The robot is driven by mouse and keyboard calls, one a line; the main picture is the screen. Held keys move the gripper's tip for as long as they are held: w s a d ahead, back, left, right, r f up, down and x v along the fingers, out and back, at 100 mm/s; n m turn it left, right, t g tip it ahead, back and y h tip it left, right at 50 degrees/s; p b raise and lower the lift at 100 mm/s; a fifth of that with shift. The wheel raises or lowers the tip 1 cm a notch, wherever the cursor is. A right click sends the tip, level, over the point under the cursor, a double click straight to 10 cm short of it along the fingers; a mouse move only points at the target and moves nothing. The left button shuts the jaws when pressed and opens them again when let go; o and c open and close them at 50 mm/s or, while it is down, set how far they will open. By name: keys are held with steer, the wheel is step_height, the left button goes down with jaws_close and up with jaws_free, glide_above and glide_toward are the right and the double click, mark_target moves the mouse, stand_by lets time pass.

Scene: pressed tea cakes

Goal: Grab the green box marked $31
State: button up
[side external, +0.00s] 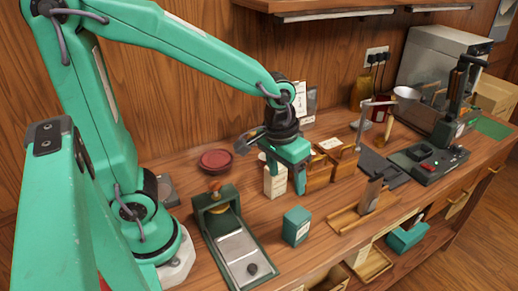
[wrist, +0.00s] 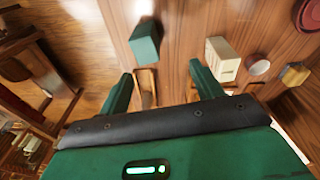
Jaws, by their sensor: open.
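A green box (side external: 296,226) with a small pale label stands upright near the front edge of the table. The label is too small to read. The box also shows in the wrist view (wrist: 144,42), ahead of the space between the fingers. My gripper (side external: 286,180) is open and empty, above and behind the green box and apart from it. In the wrist view its two fingers (wrist: 162,78) are spread wide. A cream box (side external: 274,182) stands behind the green box, beside my gripper, and lies just past the right finger in the wrist view (wrist: 222,58).
A dark green tray with a metal plate (side external: 238,246) lies left of the green box. A wooden tray (side external: 345,219) with an upright block lies to its right. Brown boxes (side external: 318,172) stand behind my gripper. A red dish (side external: 216,160) sits at the back left.

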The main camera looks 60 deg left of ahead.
steer(key=g, duration=0.2)
glide_above(298, 215)
steer(key=shift+n, duration=0.3)
steer(key=f, duration=0.5)
steer(key=shift+s+f, duration=0.2)
steer(key=shift+f, duration=1.3)
steer(key=shift+w+f, duration=0.2)
steer(key=shift+f, duration=2.4)
steer(key=c, duration=1.1)
steer(key=shift+r, duration=0.15)
